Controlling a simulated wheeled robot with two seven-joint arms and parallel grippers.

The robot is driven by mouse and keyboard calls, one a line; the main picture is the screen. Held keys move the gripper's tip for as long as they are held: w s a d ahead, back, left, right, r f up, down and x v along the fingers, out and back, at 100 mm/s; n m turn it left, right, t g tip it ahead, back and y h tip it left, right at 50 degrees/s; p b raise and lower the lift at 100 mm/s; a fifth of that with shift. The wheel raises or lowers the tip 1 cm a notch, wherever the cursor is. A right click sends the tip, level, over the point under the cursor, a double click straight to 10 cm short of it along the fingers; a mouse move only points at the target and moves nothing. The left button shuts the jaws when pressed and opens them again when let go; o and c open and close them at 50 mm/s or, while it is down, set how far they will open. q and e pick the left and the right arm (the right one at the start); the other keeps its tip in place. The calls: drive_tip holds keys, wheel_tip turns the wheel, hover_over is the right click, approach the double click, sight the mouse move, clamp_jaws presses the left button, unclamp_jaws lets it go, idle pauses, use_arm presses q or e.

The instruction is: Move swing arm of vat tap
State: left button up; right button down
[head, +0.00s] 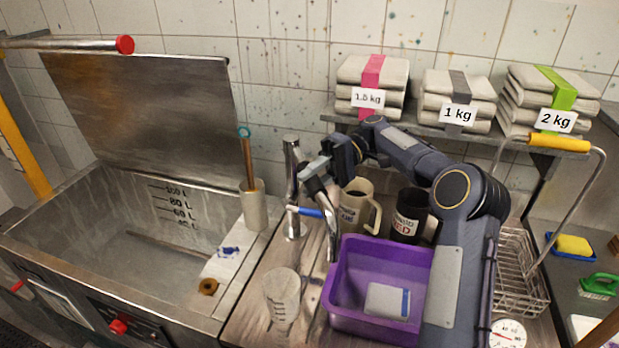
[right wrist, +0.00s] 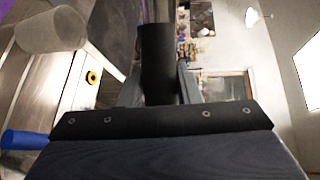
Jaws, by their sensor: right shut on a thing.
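The vat tap (head: 292,185) is a chrome column at the right end of the vat, with a blue lever (head: 305,211). Its chrome swing arm (head: 329,212) slants to the right and bends down by the purple tub. My right gripper (head: 318,171) is shut on the swing arm near the column. In the right wrist view a dark cylinder (right wrist: 157,60), part of the swing arm, stands between my fingers; the blue lever (right wrist: 25,140) shows at lower left. My left gripper is not in view.
The open steel vat (head: 100,275) is at the left. A clear measuring beaker (head: 282,293) stands in front of the tap. A purple tub (head: 345,318), a cream jug (head: 355,203) and a dark mug (head: 408,215) are close to the spout and my right arm. Folded cloth stacks (head: 458,90) sit on a shelf behind.

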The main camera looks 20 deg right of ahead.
drive_tip(key=shift+f, duration=0.1)
drive_tip(key=c, duration=1.1)
unclamp_jaws()
drive_tip(key=shift+a, duration=0.1)
drive_tip(key=shift+o, duration=0.2)
drive_tip(key=shift+r, duration=0.2)
